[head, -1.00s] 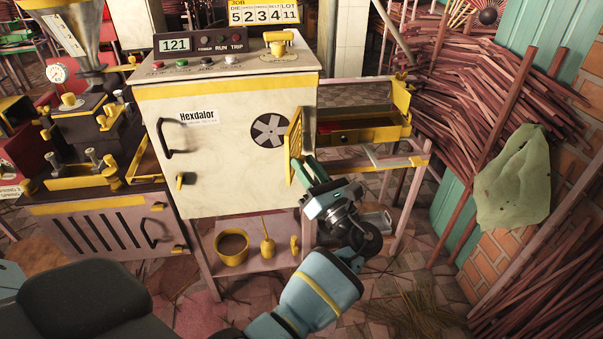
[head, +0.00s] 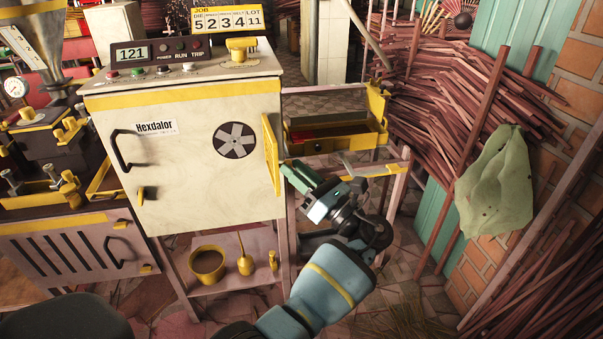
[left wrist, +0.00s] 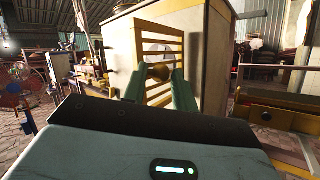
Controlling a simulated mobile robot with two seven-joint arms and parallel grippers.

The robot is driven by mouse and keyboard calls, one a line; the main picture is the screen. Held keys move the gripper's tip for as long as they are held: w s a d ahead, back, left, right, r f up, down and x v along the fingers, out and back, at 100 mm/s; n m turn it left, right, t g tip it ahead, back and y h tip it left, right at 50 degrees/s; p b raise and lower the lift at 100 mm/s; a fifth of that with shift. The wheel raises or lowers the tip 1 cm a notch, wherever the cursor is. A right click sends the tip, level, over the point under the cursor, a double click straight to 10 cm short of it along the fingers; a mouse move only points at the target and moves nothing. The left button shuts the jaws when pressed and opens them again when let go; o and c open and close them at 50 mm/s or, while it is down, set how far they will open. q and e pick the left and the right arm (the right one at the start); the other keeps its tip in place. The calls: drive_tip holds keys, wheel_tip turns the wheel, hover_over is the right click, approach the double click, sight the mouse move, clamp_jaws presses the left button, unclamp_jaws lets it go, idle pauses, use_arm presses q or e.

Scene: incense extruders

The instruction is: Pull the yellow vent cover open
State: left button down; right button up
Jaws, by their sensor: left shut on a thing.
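The yellow vent cover (head: 271,155) stands out at an angle near the right edge of the cream cabinet's front. The round fan vent (head: 235,140) to its left is uncovered. In the left wrist view the cover (left wrist: 174,46) shows yellow slats in a frame, with a yellow knob (left wrist: 159,73) on it. My left gripper (head: 284,170) is at the cover's right side in the head view. Its green fingers are shut on the knob, seen between the fingertips in the left wrist view (left wrist: 160,82). My right gripper is not in view.
The cream cabinet (head: 185,190) has a dark door handle (head: 122,150) on its left. An open drawer with yellow trim (head: 335,140) sits right of and behind my gripper. A yellow pot (head: 207,262) stands on the shelf below. Stick piles and a green bag (head: 497,185) are at right.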

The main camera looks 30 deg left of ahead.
use_arm(q)
drive_tip(key=shift+x, duration=1.05)
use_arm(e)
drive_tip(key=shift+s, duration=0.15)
use_arm(q)
drive_tip(key=c, duration=1.4)
unclamp_jaws()
drive_tip(key=shift+w, duration=0.15)
drive_tip(key=o, duration=0.4)
drive_tip(key=shift+a, duration=0.4)
drive_tip(key=c, duration=0.3)
drive_tip(key=shift+w+d+f, duration=0.1)
drive_tip(key=shift+d+f, duration=0.05)
drive_tip(key=shift+f, duration=0.15)
drive_tip(key=r+b+v, duration=0.1)
drive_tip(key=v, duration=0.6)
drive_tip(key=shift+d+f, duration=0.15)
drive_tip(key=shift+d, duration=0.3)
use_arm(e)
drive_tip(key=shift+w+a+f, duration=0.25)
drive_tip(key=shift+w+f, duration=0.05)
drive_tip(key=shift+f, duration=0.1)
